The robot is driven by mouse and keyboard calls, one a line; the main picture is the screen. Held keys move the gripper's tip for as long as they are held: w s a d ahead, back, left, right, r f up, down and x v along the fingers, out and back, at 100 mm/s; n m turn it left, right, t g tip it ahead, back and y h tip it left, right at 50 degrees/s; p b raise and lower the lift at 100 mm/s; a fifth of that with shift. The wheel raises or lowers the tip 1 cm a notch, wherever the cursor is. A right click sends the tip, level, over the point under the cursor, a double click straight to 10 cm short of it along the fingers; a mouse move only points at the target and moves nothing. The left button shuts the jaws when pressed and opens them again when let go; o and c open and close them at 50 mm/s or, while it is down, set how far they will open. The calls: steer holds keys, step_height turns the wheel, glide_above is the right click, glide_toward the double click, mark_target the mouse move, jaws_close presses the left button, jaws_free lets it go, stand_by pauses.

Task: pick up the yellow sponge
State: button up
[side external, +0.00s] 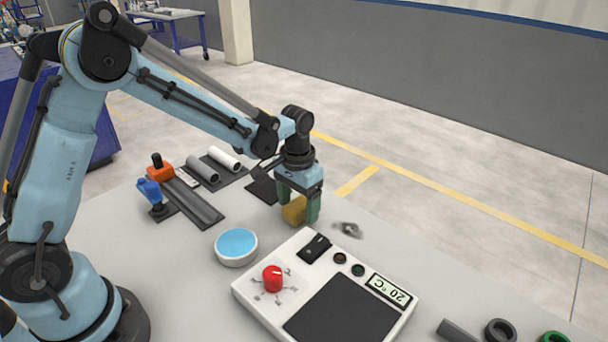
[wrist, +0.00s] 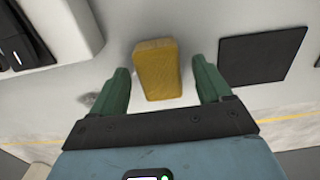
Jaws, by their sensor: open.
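The yellow sponge (side external: 294,211) stands on the grey table under my gripper in the side external view. It also shows in the wrist view (wrist: 158,69), between the two green fingers and a little beyond their tips. My gripper (side external: 299,214) points down at the sponge in the side view, with one finger on each side of it. In the wrist view my gripper (wrist: 162,75) is open, with a gap between the sponge and each finger. Part of the sponge is hidden behind a finger in the side view.
A white device with a red knob (side external: 273,278) and dark plate stands in front of the sponge. A round blue-topped dish (side external: 236,245) is to the left. A black pad (wrist: 262,55) lies beside the gripper. Grey and white pipes (side external: 224,158) lie behind. A small metallic object (side external: 348,229) is close by.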

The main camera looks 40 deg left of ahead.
mark_target(298, 204)
steer(key=shift+f, duration=0.35)
steer(key=shift+c, duration=0.2)
steer(key=c, duration=1)
steer(key=shift+r, duration=0.15)
steer(key=shift+r, duration=0.6)
step_height(298, 204, up, 3)
steer(key=shift+f, duration=0.15)
steer(key=s+d+r, duration=0.2)
steer(key=d, duration=0.1)
steer(key=s+d+r, duration=0.2)
steer(key=d, duration=0.1)
steer(key=s+d+r, duration=0.2)
steer(key=d, duration=0.1)
steer(key=shift+s+d+r, duration=0.3)
steer(key=shift+d+r, duration=0.05)
steer(key=shift+r, duration=0.05)
